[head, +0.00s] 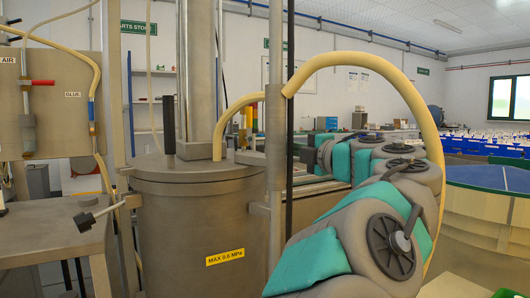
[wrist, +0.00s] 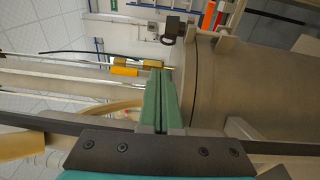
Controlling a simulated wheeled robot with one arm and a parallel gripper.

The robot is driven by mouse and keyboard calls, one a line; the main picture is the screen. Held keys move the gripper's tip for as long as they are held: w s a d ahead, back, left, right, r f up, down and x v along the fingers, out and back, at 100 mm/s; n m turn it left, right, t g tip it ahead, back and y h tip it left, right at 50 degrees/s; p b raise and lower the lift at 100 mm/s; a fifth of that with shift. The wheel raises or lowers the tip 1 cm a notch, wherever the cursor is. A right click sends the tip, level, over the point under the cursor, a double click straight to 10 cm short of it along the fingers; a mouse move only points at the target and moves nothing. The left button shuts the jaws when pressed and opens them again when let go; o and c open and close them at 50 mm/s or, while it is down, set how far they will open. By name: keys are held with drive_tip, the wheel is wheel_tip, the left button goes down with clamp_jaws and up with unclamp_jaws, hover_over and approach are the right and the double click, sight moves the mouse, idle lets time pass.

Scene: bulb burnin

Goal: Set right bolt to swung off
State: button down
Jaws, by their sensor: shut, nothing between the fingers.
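The steel vessel (head: 205,225) with a flat round lid (head: 190,172) stands mid-frame in the head view. A bolt with a dark knob (head: 85,219) sticks out at its left side. I cannot make out the right bolt in the head view; a post and my arm cover that side. In the wrist view the vessel (wrist: 255,80) lies sideways, and a dark looped fitting (wrist: 175,28) sits by its lid seam; I cannot tell which bolt it is. My gripper (wrist: 160,75) is shut and empty, its green fingers beside the lid edge.
A vertical steel post (head: 274,150) and a thin black rod stand at the vessel's right. A thick cream hose (head: 380,65) arches over my arm to the lid. A steel bench (head: 50,240) with a control panel stands at left. A blue-topped table (head: 490,177) is at right.

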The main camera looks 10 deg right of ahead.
sight(265, 156)
drive_tip(key=shift+s+a+f, duration=0.1)
drive_tip(key=shift+f, duration=0.45)
drive_tip(key=x, duration=1.2)
drive_tip(key=shift+s+a+f, duration=0.1)
drive_tip(key=shift+f, duration=0.1)
drive_tip(key=shift+d, duration=0.95)
drive_tip(key=shift+d+p, duration=0.15)
drive_tip(key=shift+p, duration=0.25)
